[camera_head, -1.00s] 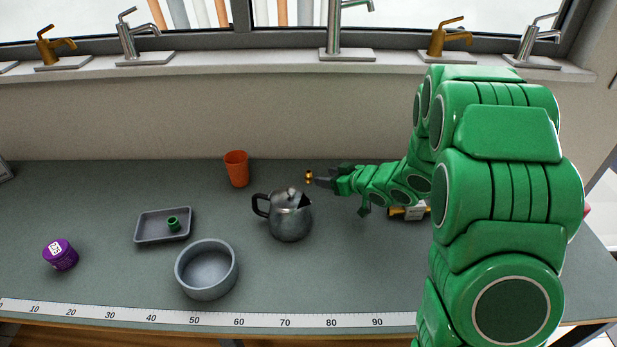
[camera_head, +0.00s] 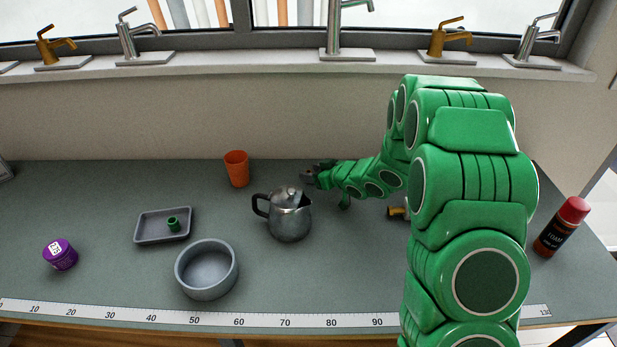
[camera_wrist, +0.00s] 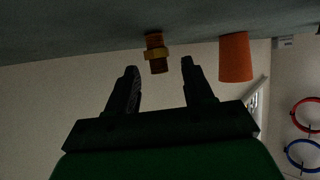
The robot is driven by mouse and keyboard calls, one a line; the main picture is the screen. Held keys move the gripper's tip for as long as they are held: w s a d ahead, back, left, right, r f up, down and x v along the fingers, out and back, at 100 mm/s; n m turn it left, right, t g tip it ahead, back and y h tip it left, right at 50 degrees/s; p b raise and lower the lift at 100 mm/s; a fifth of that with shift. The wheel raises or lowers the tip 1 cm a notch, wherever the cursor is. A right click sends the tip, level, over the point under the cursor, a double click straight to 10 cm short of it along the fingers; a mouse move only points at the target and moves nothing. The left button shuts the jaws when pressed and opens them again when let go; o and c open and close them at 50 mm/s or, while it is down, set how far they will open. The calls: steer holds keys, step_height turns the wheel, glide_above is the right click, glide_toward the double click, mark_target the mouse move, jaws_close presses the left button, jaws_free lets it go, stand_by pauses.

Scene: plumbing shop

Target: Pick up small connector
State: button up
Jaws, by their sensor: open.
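The small connector (camera_wrist: 156,53) is a brass-coloured threaded piece with a wider hex collar. In the wrist view it stands on the grey bench top, just beyond and between the fingertips of my gripper (camera_wrist: 160,70). The jaws are apart and hold nothing; whether the fingertips have reached past its near end is hard to tell. In the head view my gripper (camera_head: 308,174) is low near the back of the bench, behind and right of the kettle, and I cannot make out the connector there.
An orange cup (camera_head: 237,169) and a metal kettle (camera_head: 289,217) stand left of my gripper. A grey tray (camera_head: 148,229) holds a green fitting. A grey bowl (camera_head: 207,270), purple jar (camera_head: 60,255), foam can (camera_head: 562,228) and brass fitting (camera_head: 397,212) are also on the bench.

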jaws_close()
steer(key=shift+r, duration=0.1)
stand_by(0.4)
steer(key=shift+r, duration=0.6)
steer(key=s+d+r, duration=0.2)
steer(key=s+r, duration=0.9)
steer(key=s, duration=0.2)
steer(key=shift+s+d+r, duration=0.25)
steer(key=shift+s+r, duration=0.05)
steer(key=shift+s, duration=0.05)
